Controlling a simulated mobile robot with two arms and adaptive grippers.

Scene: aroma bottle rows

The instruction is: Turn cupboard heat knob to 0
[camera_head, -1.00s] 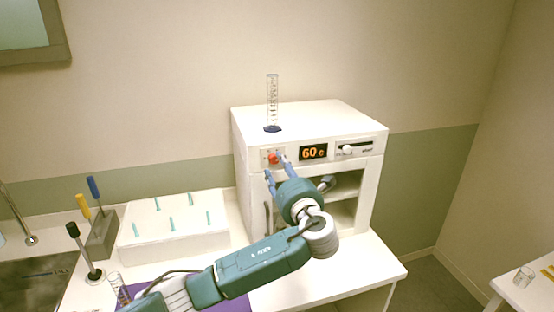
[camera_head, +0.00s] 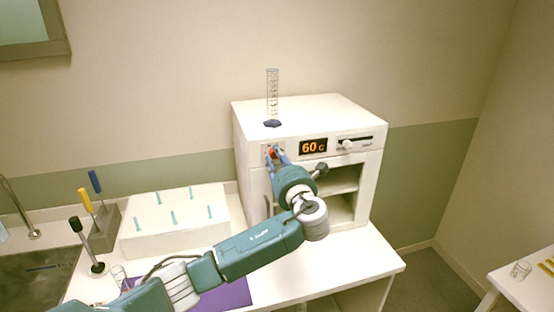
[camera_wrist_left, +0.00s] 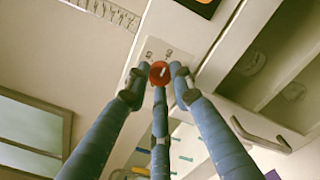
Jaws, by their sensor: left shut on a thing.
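The red heat knob (camera_head: 274,151) is on the cupboard's front panel, left of the display, partly covered by the fingers. My left gripper (camera_head: 276,158) reaches it from the front and is shut on it. In the left wrist view, the blue fingers close around the red knob (camera_wrist_left: 159,73), which bears a pale mark. My right gripper is not in view.
A white slider knob (camera_head: 347,145) sits right of the display. A glass cylinder on a blue base (camera_head: 272,124) stands on the cupboard. A white rack with teal pegs (camera_head: 150,240) is to the left. A tool holder (camera_head: 103,235) stands near the sink.

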